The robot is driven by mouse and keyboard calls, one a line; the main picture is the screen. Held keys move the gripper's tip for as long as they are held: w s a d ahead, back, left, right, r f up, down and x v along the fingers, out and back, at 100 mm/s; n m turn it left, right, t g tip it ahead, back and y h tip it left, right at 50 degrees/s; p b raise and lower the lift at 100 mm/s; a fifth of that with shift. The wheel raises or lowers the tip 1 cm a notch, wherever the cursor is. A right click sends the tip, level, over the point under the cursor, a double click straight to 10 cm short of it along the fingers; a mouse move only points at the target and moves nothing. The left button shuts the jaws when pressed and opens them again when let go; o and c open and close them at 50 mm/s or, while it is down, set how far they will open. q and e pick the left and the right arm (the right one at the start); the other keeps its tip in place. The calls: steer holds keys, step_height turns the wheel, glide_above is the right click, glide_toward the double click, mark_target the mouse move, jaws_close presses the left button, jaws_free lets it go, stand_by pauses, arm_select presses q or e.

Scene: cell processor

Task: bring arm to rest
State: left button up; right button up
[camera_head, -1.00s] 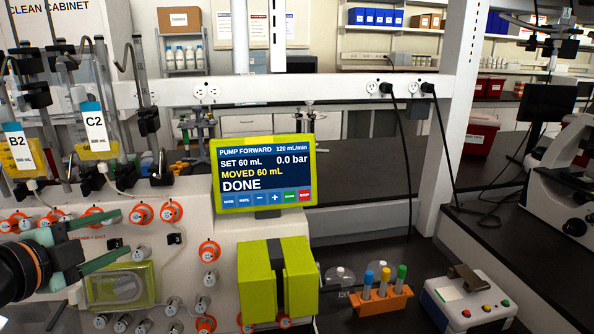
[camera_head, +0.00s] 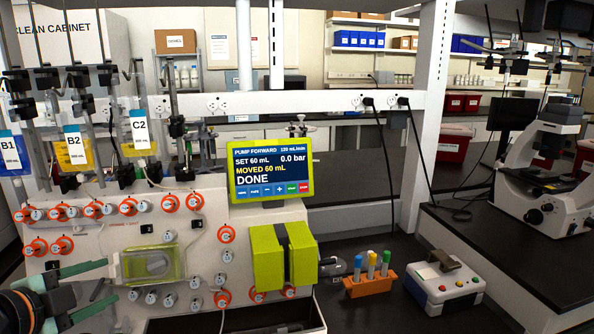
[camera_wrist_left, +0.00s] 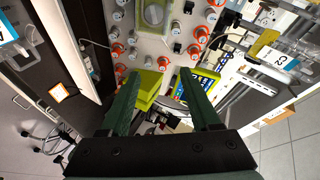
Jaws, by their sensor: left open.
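My left arm comes in at the lower left of the head view. Its gripper (camera_head: 110,281) has two green fingers spread apart with nothing between them, in front of the lower left of the cell processor's panel (camera_head: 205,265). In the left wrist view the gripper (camera_wrist_left: 160,75) is also open and empty, its fingers pointing toward the panel's knobs and the lime-green block. The pump screen (camera_head: 270,170) reads "PUMP FORWARD", "MOVED 60 mL" and "DONE". My right arm is not in view.
Orange-ringed knobs (camera_head: 127,206) and a lime-green block (camera_head: 267,258) stick out from the panel. Bags B1, B2 and C2 (camera_head: 139,130) hang above. An orange tube rack (camera_head: 370,284) and a white button box (camera_head: 445,288) stand on the dark bench at right.

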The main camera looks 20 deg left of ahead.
arm_select(q)
steer(key=s+d+f+n+g, duration=0.2)
steer(key=d+f+n+g, duration=0.1)
steer(key=f, duration=0.7)
steer(key=s+d+f+n+g, duration=0.2)
steer(key=f+n+g, duration=0.1)
steer(key=f, duration=0.7)
steer(key=s+d+f+n+g+h, duration=0.1)
steer(key=s+d+f, duration=0.2)
steer(key=d, duration=0.3)
steer(key=s+d+f+n+g, duration=0.2)
steer(key=d+f, duration=0.2)
steer(key=d, duration=0.1)
steer(key=s+d+f+n+g+h, duration=0.1)
steer(key=s+d+f, duration=0.2)
steer(key=d, duration=0.3)
steer(key=w+d+f+t+h, duration=0.1)
steer(key=w+d+f+t, duration=0.1)
steer(key=f, duration=0.3)
steer(key=w+d+f+t, duration=0.1)
steer(key=w+f+t, duration=0.1)
steer(key=f, duration=0.3)
steer(key=shift+d+f+t+h, duration=0.35)
steer(key=shift+t+h, duration=0.05)
steer(key=shift+t, duration=0.4)
steer(key=shift+w, duration=0.1)
